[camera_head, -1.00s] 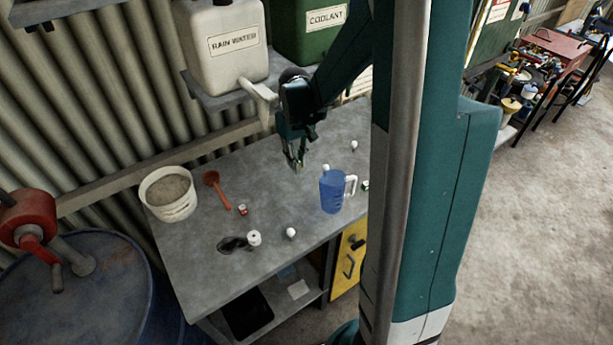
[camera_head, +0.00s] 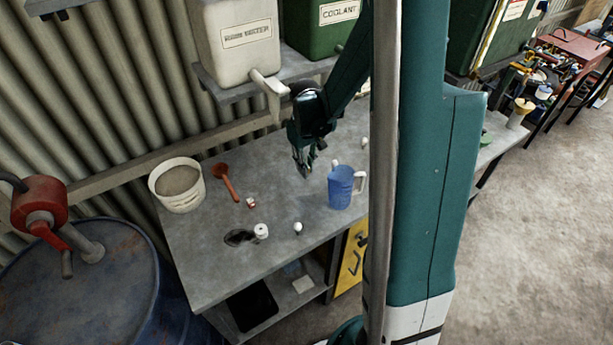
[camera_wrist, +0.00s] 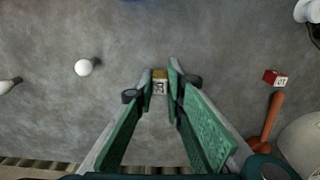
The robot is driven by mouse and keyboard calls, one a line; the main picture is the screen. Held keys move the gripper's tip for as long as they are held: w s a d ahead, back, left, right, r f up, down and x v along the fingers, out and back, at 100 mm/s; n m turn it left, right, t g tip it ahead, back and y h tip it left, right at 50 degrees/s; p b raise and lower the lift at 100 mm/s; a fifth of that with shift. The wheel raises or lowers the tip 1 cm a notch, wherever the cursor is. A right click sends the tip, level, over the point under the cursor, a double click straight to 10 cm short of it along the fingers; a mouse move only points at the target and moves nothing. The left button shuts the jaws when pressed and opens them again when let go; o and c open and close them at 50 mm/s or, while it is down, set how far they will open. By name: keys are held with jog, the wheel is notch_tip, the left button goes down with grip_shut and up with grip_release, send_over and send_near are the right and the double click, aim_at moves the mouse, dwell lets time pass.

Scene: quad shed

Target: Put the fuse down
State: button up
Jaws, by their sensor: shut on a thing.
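My gripper (camera_head: 303,172) hangs over the grey workbench (camera_head: 205,265), left of and behind the blue jug (camera_head: 340,188). In the wrist view its green fingers (camera_wrist: 160,80) are shut on the fuse (camera_wrist: 160,86), a small block with a brownish-yellow top and a pale marked face. In the head view the fuse is too small to tell apart from the fingertips. I cannot tell whether it touches the bench top. A similar red block with a white label (camera_wrist: 275,78) lies near the red spoon; it also shows in the head view (camera_head: 250,202).
The red spoon (camera_head: 226,182) and white bucket (camera_head: 177,187) stand at the left. A white bulb (camera_head: 298,227) and a white spool-like piece (camera_head: 261,231) lie near the front edge, beside a dark patch (camera_head: 238,237). Containers stand on the shelf behind. Bench around the fingers is bare.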

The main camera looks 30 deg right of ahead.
aim_at(306, 182)
jog(key=shift+f, duration=0.3)
jog(key=shift+f, duration=2.05)
jog(key=shift+f, duration=0.15)
jog(key=o, duration=0.7)
jog(key=shift+r, duration=6.15)
jog(key=shift+o, duration=0.7)
